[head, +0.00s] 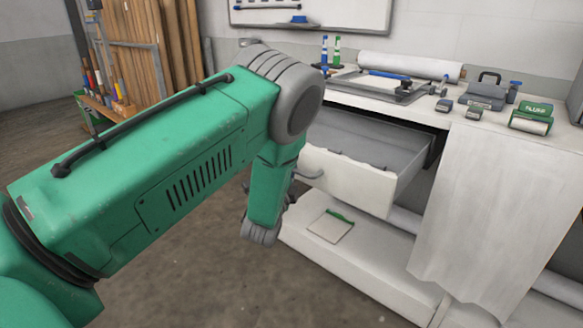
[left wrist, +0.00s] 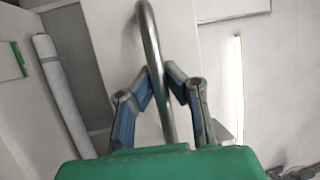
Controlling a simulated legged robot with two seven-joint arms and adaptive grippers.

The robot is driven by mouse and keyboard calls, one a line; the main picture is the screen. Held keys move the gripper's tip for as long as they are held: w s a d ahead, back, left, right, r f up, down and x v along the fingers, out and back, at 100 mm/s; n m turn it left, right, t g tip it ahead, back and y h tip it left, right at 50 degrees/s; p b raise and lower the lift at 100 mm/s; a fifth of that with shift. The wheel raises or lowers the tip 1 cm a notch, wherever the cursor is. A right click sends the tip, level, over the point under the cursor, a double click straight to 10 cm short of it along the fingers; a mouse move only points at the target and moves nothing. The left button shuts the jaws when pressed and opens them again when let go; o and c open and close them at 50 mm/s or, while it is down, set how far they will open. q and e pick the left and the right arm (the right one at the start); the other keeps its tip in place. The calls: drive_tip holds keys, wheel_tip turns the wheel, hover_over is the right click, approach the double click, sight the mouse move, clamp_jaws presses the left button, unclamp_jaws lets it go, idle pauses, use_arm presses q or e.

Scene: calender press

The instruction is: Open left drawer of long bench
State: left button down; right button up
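The left drawer (head: 350,180) of the long bench (head: 345,90) is pulled well out, and its grey inside shows. It has a white front with a curved metal handle (head: 310,175). In the left wrist view the handle (left wrist: 152,50) runs between the two fingers of my left gripper (left wrist: 158,78). The fingertips close in on the bar from both sides and appear to touch it. In the head view my green left arm hides most of this gripper. My right gripper is in neither view.
A white cloth (head: 485,200) hangs over the bench front right of the drawer. A low shelf (head: 365,265) below holds a clipboard-like board (head: 330,227). Tools and a white roll (head: 410,66) lie on top. The floor in front is clear.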

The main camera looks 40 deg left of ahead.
use_arm(q)
drive_tip(key=shift+s+d+f, duration=0.15)
drive_tip(key=shift+d+f, duration=0.1)
drive_tip(key=shift+f, duration=0.25)
drive_tip(key=c, duration=1.6)
unclamp_jaws()
drive_tip(key=shift+o, duration=0.2)
drive_tip(key=shift+r, duration=0.15)
drive_tip(key=shift+r, duration=0.1)
drive_tip(key=v, duration=1.1)
drive_tip(key=shift+s+d, duration=0.15)
drive_tip(key=shift+s, duration=0.2)
